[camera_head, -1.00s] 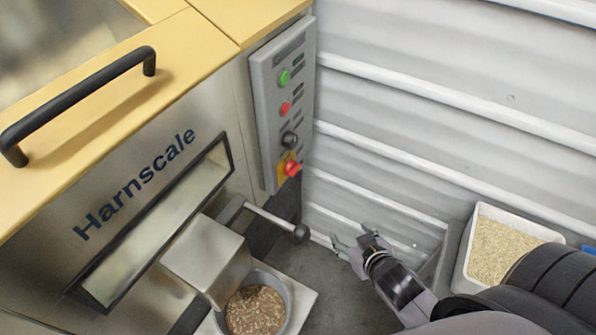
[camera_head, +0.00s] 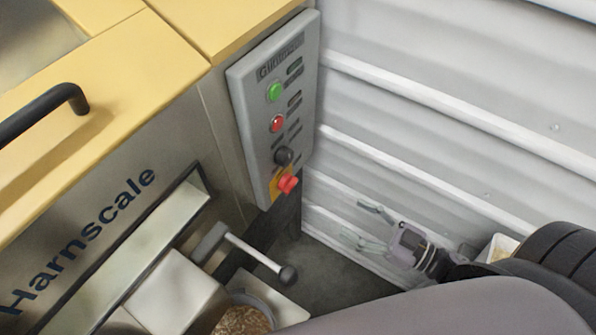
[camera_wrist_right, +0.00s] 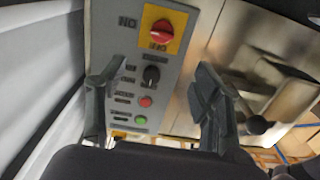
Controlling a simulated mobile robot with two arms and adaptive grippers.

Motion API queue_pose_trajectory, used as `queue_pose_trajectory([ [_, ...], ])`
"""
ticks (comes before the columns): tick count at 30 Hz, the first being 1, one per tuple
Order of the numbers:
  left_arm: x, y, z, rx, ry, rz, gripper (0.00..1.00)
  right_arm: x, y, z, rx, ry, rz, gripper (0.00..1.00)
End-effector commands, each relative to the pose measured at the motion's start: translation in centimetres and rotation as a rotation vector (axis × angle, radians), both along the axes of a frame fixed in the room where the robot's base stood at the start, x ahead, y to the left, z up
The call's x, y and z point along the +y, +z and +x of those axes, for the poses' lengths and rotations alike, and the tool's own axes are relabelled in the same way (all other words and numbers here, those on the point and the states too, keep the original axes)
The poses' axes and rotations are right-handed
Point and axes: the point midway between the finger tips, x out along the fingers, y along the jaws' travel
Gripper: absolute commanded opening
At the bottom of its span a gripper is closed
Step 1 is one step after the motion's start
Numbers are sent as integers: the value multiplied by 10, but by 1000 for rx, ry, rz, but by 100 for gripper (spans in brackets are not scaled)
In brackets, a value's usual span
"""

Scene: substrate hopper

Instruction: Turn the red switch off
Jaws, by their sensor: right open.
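The red switch (camera_head: 288,184) is a red knob on a yellow plate at the bottom of the grey control panel (camera_head: 301,60), on the machine's right side. In the right wrist view the red switch (camera_wrist_right: 161,31) shows upside down at the top, with ON and OFF lettering beside it. My right gripper (camera_head: 362,224) is open and empty, right of the switch and lower in the picture, apart from it. In the wrist view its two fingers (camera_wrist_right: 155,85) stand wide apart with the panel beyond them. My left gripper is not in view.
Above the switch are a black knob (camera_head: 283,156), a red button (camera_head: 277,124) and a green button (camera_head: 275,92). A lever with a black ball (camera_head: 288,275) juts out below left. A ribbed white wall (camera_head: 450,110) lies at right. A bowl of brown substrate (camera_head: 243,320) stands below.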

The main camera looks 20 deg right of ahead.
Motion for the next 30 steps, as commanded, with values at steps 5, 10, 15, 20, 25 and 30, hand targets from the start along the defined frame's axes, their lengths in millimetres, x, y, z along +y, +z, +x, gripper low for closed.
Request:
queue_pose_trajectory([
  [5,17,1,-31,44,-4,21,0,15,2,19,-5,0,3,60],
  [10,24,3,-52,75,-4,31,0,37,3,49,-7,-1,2,60],
  [15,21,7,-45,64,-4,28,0,60,3,79,-6,-2,2,60],
  [20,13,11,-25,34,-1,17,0,81,2,105,-5,-2,2,60],
  [25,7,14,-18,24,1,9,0,96,2,125,-4,-3,1,60],
  [30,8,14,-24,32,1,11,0,104,1,134,-2,-1,0,60],
])
